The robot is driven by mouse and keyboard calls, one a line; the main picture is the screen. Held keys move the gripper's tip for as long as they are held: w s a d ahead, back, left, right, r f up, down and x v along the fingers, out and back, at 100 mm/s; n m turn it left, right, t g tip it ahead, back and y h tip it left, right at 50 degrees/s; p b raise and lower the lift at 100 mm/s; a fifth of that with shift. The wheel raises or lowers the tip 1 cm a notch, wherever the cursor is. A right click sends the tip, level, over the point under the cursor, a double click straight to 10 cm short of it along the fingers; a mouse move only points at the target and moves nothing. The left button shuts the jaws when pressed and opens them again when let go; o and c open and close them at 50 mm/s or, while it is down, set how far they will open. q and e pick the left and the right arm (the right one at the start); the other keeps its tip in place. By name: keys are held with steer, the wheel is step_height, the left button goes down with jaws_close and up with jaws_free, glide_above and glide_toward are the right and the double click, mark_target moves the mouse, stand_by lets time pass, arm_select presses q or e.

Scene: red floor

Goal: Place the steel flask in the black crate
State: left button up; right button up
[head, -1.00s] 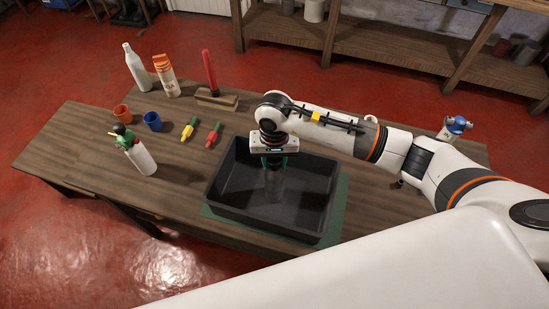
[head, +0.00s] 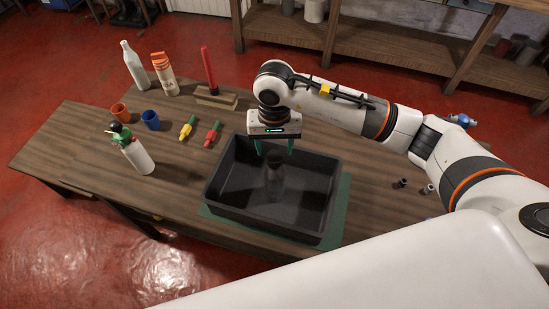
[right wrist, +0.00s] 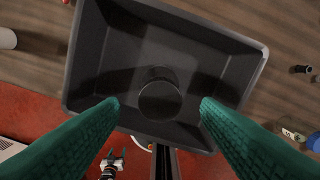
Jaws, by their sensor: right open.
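The steel flask (head: 274,180) stands inside the black crate (head: 225,193), near its middle, and looks dark and upright. In the right wrist view the flask (right wrist: 159,100) shows from above as a round end within the crate (right wrist: 86,60). My right gripper (head: 274,148) is above the crate and the flask. Its green fingers (right wrist: 160,104) are spread wide, with nothing between them, and apart from the flask.
The crate sits on a green mat (head: 342,208) on a wooden table (head: 75,140). At left are a white and green bottle (head: 137,155), an orange cup (head: 120,111), a blue cup (head: 151,121) and screwdriver-like yellow (head: 187,127) and red (head: 213,133) pieces. Small dark items lie at right.

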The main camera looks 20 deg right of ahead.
step_height(320, 180, up, 6)
steer(key=shift+w+f+b, duration=0.1)
steer(key=shift+f+b, duration=0.15)
steer(key=shift+b, duration=0.6)
steer(key=shift+r, duration=0.45)
